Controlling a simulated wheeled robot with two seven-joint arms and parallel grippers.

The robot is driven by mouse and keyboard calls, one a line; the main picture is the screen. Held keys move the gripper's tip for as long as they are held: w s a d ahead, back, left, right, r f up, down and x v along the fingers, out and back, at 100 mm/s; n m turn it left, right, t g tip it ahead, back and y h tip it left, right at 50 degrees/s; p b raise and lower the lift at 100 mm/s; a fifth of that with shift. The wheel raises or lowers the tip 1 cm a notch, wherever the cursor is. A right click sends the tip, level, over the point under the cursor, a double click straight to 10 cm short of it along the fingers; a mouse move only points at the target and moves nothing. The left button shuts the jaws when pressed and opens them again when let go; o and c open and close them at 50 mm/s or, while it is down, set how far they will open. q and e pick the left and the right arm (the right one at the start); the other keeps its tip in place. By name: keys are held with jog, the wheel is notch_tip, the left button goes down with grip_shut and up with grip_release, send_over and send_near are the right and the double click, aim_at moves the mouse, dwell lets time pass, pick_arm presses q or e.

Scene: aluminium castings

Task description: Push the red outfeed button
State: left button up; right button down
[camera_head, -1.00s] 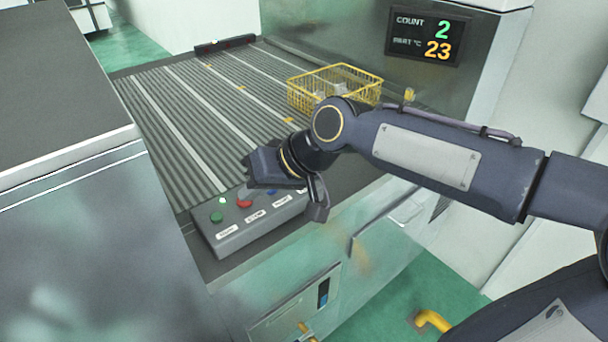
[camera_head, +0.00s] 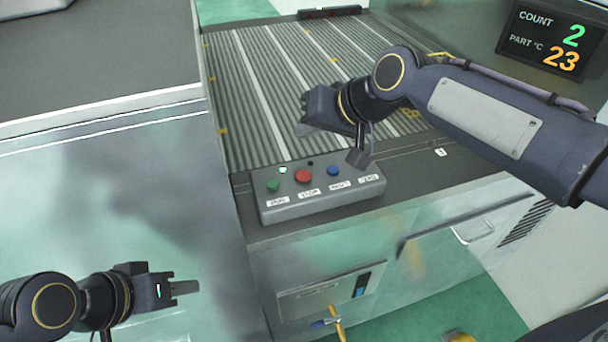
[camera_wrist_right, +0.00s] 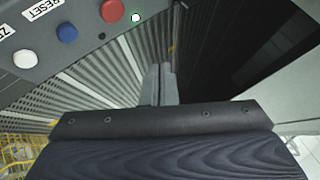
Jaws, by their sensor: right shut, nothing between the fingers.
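The red button (camera_head: 303,176) sits on a grey control box (camera_head: 325,206) at the front edge of the roller conveyor, above a label that seems to read STOP. It also shows at the top of the right wrist view (camera_wrist_right: 112,11). My right gripper (camera_head: 303,128) is shut and empty, above the rollers just behind the box and apart from the red button. Its closed fingers show in the right wrist view (camera_wrist_right: 160,84). My left gripper (camera_head: 186,288) is low at the left, in front of the metal cabinet; its finger gap cannot be made out.
A green button (camera_head: 273,185) and a blue button (camera_head: 333,171) flank the red one. A white button (camera_wrist_right: 25,58) shows in the right wrist view. A small green lamp (camera_head: 283,169) is lit. A display (camera_head: 552,40) reads count 2. A yellow basket (camera_wrist_right: 18,155) stands on the conveyor.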

aim_at(308, 177)
jog(key=shift+f+b, duration=3.1)
jog(key=shift+f, duration=0.9)
jog(key=shift+f+b, duration=0.4)
jog(key=shift+f+b, duration=0.4)
jog(key=shift+f, duration=0.1)
jog(key=shift+r, duration=0.1)
jog(key=shift+r+p, duration=0.8)
jog(key=shift+r, duration=0.05)
notch_tip(308, 177, up, 5)
jog(key=p, duration=0.4)
